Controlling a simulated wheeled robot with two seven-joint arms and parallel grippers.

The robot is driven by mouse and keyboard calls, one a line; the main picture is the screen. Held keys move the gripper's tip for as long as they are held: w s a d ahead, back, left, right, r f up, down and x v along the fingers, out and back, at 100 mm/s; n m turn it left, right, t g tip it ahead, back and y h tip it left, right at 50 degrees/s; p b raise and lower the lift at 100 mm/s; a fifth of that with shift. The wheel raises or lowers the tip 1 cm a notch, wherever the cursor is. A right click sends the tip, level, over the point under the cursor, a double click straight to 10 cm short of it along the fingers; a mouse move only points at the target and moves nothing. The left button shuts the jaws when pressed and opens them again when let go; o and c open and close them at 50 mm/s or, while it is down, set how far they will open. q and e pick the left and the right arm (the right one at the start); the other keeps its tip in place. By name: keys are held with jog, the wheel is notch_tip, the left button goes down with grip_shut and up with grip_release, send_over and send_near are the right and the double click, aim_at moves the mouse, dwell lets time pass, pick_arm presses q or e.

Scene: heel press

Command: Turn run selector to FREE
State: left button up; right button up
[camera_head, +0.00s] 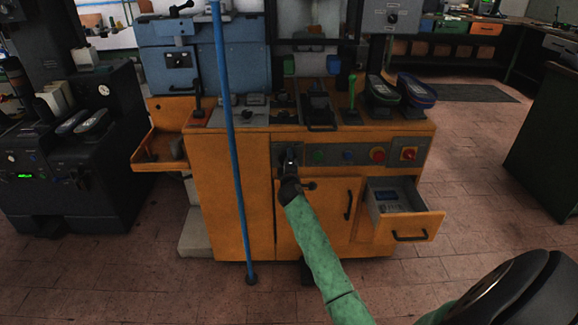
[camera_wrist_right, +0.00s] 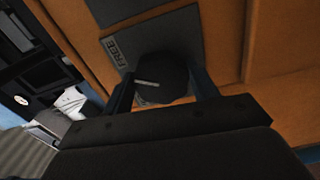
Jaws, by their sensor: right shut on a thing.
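The run selector is a dark round knob (camera_wrist_right: 163,80) with a pale pointer line, on a grey plate (camera_wrist_right: 160,38) that carries the word FREE. In the right wrist view the two fingers of my right gripper (camera_wrist_right: 163,88) are on either side of the knob, shut on it. The pale line on the knob does not point at the word FREE; it lies across the knob. In the head view my right gripper (camera_head: 290,158) is at the left end of the orange machine's control panel and hides the knob. My left gripper is not in view.
To the right on the panel (camera_head: 346,154) are a green button (camera_head: 317,155), a blue button (camera_head: 347,155), a red button (camera_head: 377,155) and a red switch (camera_head: 408,154). An open drawer (camera_head: 405,228) sticks out below right. A blue pole (camera_head: 232,150) stands left of my arm.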

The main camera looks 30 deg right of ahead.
pick_arm(q)
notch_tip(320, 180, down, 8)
jog(key=b, duration=0.1)
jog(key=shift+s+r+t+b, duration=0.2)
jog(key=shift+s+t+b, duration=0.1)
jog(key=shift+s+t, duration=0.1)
pick_arm(e)
jog(key=shift+f+m, duration=0.15)
jog(key=shift+m, duration=1.3)
jog(key=shift+f+m, duration=0.1)
jog(key=shift+m, duration=1.35)
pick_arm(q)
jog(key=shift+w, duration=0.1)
pick_arm(e)
jog(key=o, duration=1)
jog(key=shift+c, duration=0.2)
jog(key=shift+s, duration=0.1)
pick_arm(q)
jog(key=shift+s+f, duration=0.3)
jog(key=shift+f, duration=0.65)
pick_arm(e)
jog(key=v, duration=0.7)
jog(key=shift+s+a, duration=0.25)
jog(key=shift+s, duration=0.05)
